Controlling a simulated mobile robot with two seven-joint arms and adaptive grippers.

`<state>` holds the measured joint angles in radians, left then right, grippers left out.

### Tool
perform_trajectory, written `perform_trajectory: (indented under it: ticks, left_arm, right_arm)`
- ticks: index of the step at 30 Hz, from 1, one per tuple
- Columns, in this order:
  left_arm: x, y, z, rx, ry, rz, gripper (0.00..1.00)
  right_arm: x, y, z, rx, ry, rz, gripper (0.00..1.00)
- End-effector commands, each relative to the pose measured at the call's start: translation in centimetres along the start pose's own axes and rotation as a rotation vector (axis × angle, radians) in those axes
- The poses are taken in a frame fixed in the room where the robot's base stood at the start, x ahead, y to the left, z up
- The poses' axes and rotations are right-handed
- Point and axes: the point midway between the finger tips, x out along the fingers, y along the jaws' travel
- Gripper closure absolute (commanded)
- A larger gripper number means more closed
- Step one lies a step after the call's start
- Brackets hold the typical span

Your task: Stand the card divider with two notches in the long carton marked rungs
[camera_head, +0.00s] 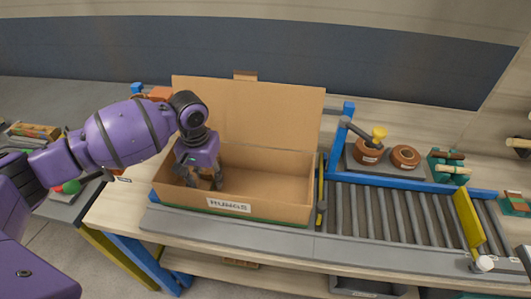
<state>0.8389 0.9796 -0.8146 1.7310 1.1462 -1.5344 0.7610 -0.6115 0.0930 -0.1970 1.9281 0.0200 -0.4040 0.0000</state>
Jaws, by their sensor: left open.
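The long carton (285,192) stands open on the bench, its tall back flap (270,120) raised. A white label (229,205) on its front seems to read RUNGS. My left gripper (203,180) is open and points down inside the left end of the carton, its fingertips below the rim level. I cannot make out a card divider with two notches; the gripper and front wall hide part of the carton's left end. The visible right part of the carton's inside looks empty. My right gripper is not in view.
A roller conveyor (390,212) with blue rails lies right of the carton, with a yellow plate (467,220) across it. Behind it a grey tray (385,172) holds brown round pieces. A grey side table (65,205) with coloured items is at left.

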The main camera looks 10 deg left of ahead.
Motion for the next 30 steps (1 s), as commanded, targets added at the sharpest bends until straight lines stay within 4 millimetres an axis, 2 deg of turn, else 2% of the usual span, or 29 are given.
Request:
perform_trajectory:
  ticks: [4,12,18,23,30]
  left_arm:
    - [-1.8,0.0,-0.1,0.001,0.004,0.0,0.57]
    - [-7.8,0.0,-0.2,0.0,0.006,0.0,0.57]
    - [-10.9,0.0,-0.1,0.0,0.002,0.001,0.57]
    - [-12.0,-0.1,0.0,-0.001,-0.001,0.0,0.57]
    - [-12.1,-0.1,0.0,-0.001,-0.003,0.0,0.57]
  right_arm:
    - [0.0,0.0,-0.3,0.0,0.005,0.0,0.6]
    - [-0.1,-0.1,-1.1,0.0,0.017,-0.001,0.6]
    - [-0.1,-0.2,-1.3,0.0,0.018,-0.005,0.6]
    - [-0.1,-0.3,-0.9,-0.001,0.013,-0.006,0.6]
    - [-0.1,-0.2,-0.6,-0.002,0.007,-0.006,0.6]
